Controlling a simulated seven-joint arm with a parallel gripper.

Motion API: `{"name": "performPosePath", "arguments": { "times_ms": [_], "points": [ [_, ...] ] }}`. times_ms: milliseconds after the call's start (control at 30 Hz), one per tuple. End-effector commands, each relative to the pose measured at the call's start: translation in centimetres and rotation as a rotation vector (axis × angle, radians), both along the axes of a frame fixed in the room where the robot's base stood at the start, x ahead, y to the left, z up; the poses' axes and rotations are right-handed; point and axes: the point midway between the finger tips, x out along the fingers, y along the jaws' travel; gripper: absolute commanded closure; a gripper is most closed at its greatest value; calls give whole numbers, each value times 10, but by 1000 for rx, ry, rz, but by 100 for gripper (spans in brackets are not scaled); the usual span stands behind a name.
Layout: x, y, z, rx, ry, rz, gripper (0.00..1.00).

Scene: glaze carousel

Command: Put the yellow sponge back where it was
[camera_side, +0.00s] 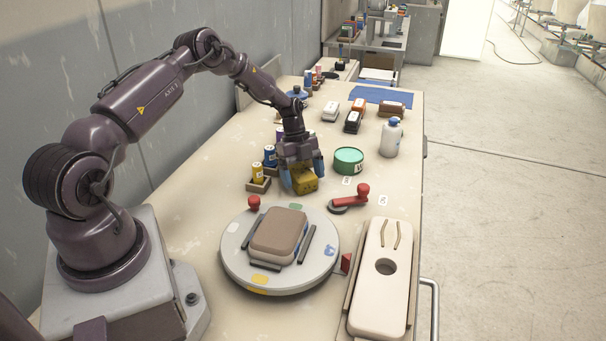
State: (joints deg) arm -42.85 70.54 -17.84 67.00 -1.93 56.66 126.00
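The yellow sponge (304,183) is a small block near the middle of the worktable. My gripper (303,174) points down over it, with one blue fingertip on each side. No gap shows between the fingertips and the sponge, and the gripper looks shut on it. The top of the sponge is partly hidden by the gripper. I cannot tell whether its underside touches the table.
A round turntable (236,267) bearing a brown block (278,232) stands in front, with a red-knobbed lever (361,191) nearby. A green tin (348,160) and a white bottle (391,138) stand right of my gripper. Small yellow (258,172) and blue (270,156) jars stand left.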

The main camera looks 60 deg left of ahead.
Motion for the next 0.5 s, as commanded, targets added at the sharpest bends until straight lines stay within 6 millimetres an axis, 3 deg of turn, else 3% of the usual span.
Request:
{"name": "performPosePath", "arguments": {
  "times_ms": [267, 500],
  "points": [
    [0, 4, 12, 2, -3, 1, 13],
    [1, 23, 57, 3, -5, 2, 13]
  ]
}}
